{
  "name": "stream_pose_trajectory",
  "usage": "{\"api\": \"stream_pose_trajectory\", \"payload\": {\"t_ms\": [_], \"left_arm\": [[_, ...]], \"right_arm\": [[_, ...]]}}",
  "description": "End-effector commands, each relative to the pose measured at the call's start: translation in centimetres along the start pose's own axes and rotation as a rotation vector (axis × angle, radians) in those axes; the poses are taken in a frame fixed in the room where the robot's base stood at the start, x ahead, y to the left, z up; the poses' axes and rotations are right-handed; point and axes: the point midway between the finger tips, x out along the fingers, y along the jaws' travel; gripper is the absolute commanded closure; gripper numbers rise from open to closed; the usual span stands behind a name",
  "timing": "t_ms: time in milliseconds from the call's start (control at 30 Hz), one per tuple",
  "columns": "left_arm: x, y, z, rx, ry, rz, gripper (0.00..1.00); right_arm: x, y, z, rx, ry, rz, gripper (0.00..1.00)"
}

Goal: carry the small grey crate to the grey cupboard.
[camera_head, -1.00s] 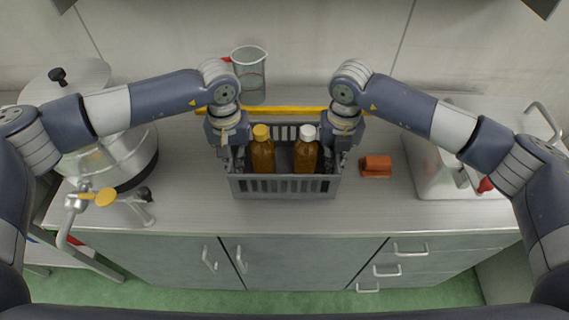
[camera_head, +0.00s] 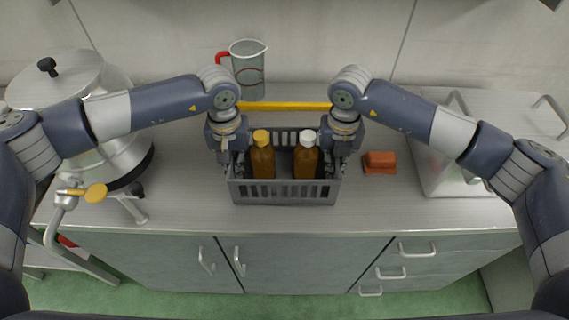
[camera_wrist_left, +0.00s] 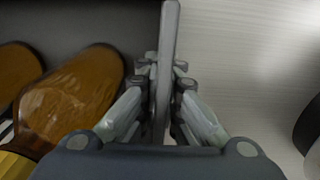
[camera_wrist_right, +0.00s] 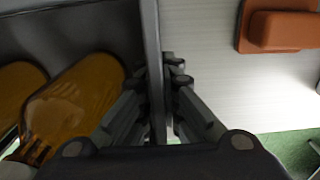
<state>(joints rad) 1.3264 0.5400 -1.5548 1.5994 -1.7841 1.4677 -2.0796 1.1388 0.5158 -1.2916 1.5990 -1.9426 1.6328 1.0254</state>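The small grey crate (camera_head: 285,188) is over the steel counter, upright, its slotted front wall facing me. I cannot tell whether its base touches the counter. Two amber bottles stand in it, one with a yellow cap (camera_head: 262,158) and one with a white cap (camera_head: 305,160). My left gripper (camera_head: 233,168) is shut on the crate's left end wall (camera_wrist_left: 167,50). My right gripper (camera_head: 339,170) is shut on its right end wall (camera_wrist_right: 151,50). Grey cupboard fronts (camera_head: 310,265) lie below the counter; I cannot tell if they belong to the task's grey cupboard.
A clear jug with a red handle (camera_head: 248,72) stands behind the crate, near a yellow bar (camera_head: 285,106). A steel tank (camera_head: 60,85) stands left. Bare counter (camera_head: 180,195) lies left of the crate.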

Motion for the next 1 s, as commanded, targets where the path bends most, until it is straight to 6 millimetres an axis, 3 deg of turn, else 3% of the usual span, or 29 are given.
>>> {"api": "stream_pose_trajectory", "payload": {"t_ms": [167,267,300,667,767,1000], "left_arm": [[1.1,0.0,-0.1,0.000,0.002,0.001,1.00],[0.9,0.0,0.0,0.000,0.000,0.000,0.77],[0.9,0.0,0.0,0.000,0.000,0.000,0.75],[0.6,0.0,0.0,0.000,0.001,0.001,0.75],[-0.5,0.0,-0.1,-0.001,0.002,0.002,0.75],[-5.4,0.0,-0.1,-0.001,0.004,0.002,0.75]], "right_arm": [[1.1,0.0,0.1,0.000,-0.002,0.001,1.00],[0.9,0.0,0.0,0.000,0.000,0.000,0.77],[0.9,0.0,0.0,0.000,0.000,0.000,0.75],[0.9,0.0,0.0,0.000,0.000,0.000,0.75],[0.9,0.0,0.0,0.000,0.000,0.000,0.75],[0.9,0.0,0.0,0.000,0.000,0.000,0.75]]}}
